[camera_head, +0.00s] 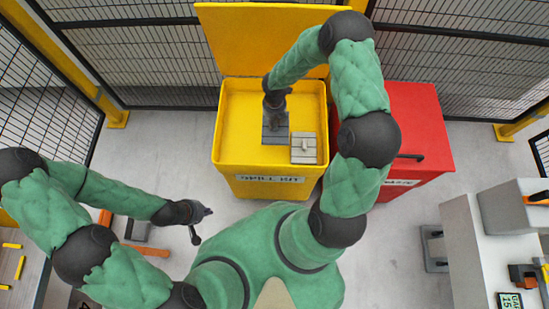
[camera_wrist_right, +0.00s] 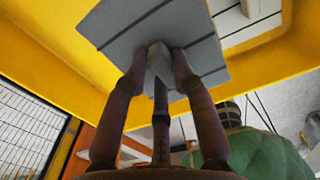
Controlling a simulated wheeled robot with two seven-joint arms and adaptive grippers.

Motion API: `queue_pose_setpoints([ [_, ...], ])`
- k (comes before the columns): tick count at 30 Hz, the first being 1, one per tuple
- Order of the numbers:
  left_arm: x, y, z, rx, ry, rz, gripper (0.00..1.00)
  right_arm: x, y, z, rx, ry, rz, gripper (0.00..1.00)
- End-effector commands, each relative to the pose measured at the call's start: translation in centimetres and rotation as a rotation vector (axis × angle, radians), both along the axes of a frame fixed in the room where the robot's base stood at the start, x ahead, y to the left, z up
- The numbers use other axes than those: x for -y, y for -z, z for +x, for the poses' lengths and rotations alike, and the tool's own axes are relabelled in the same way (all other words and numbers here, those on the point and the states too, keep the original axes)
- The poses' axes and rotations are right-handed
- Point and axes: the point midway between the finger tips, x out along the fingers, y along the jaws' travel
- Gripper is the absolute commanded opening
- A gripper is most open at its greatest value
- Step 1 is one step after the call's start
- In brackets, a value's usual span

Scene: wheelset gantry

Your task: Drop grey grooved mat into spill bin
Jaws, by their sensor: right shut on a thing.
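The grey grooved mat (camera_head: 275,134) is in my right gripper (camera_head: 275,100), over the open yellow spill bin (camera_head: 232,160). In the right wrist view my right gripper (camera_wrist_right: 158,68) is shut on the pale block in the middle of the mat (camera_wrist_right: 120,22). How high the mat is above the bin's floor is hard to tell. A second grey grooved mat (camera_head: 304,155) with a raised block lies inside the bin, to the right of the held one. My left gripper (camera_head: 203,222) is empty, its fingers spread, low at the left and away from the bin.
The bin's yellow lid (camera_head: 240,40) stands open at the back. A red bin (camera_head: 425,130) with its lid shut stands close on the right. Black mesh fencing (camera_head: 150,50) runs behind. Grey machinery (camera_head: 480,240) stands at the right.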

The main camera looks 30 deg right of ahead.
Motion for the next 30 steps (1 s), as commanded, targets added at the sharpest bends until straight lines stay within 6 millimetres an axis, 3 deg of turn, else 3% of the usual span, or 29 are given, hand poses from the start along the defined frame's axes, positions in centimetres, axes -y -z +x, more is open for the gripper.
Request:
queue_pose_setpoints([
  [3, 0.0, 1.0, 0.0, 0.0, 0.0, 0.0, 0.0, 0.0, 1.0, 0.0, 0.001, 0.0, -0.001, 0.0],
  [13, 0.0, 1.0, 0.0, 0.0, 0.0, 0.0, 0.0, 0.0, 1.0, 0.0, 0.001, 0.0, -0.001, 0.0],
  [14, 0.0, 1.0, 0.0, 0.0, 0.0, 0.0, 0.0, 0.0, 1.0, 0.0, 0.001, 0.0, -0.001, 0.35],
  [16, 0.0, 1.0, 0.0, 0.0, 0.0, 0.0, 0.0, 0.0, 1.0, 0.0, 0.001, 0.001, -0.001, 0.54],
  [26, 0.0, 1.1, 0.0, 0.001, 0.0, 0.0, 0.0, 0.0, 1.0, 0.0, 0.001, 0.001, -0.001, 0.54],
  [30, 0.0, 1.1, 0.0, 0.001, 0.0, 0.0, 0.0, 0.0, 0.0, 0.1, 0.003, 0.0, -0.001, 0.54],
])
